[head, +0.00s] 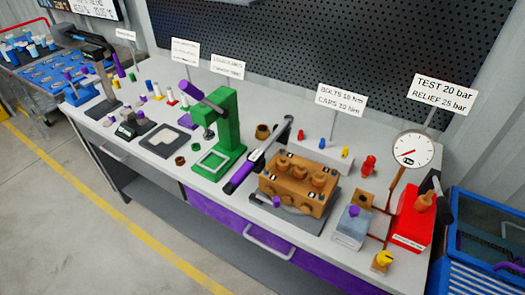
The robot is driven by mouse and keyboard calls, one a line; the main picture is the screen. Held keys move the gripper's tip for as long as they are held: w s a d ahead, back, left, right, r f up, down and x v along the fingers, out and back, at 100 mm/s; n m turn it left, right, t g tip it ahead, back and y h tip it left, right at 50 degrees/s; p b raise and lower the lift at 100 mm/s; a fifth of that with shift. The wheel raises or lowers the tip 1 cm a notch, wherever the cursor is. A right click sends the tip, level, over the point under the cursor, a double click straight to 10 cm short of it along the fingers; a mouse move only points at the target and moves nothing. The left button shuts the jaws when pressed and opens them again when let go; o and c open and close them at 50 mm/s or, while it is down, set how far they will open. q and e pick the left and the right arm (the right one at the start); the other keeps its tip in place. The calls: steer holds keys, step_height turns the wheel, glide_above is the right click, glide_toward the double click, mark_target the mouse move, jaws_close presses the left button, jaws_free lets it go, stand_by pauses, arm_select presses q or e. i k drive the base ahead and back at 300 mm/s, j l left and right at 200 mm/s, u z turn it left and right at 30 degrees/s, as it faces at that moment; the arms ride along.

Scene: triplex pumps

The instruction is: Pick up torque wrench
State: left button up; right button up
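The torque wrench (257,157) is a long bar with a purple and black handle and a dark head. It lies slantwise on the grey workbench (226,196), its handle towards the front edge and its head towards the back. It lies between the green press (232,130) and the bronze pump block (297,182). Its head end is close to the block's back left corner; I cannot tell whether they touch. Neither of my grippers shows in the head view.
A pressure gauge (413,149) and a red test pump (413,217) stand at the right. A black tray (168,139) and small parts lie at the left. A blue crate (485,255) stands right of the bench. The floor (70,210) in front is clear.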

mark_target(254, 160)
steer(key=k+j+u, duration=0.2)
steer(key=j, duration=0.2)
steer(key=j+u, duration=0.25)
steer(key=j, duration=0.15)
steer(key=k+j+u, duration=0.2)
steer(key=j, duration=0.25)
steer(key=i+l, duration=0.05)
steer(key=i, duration=0.05)
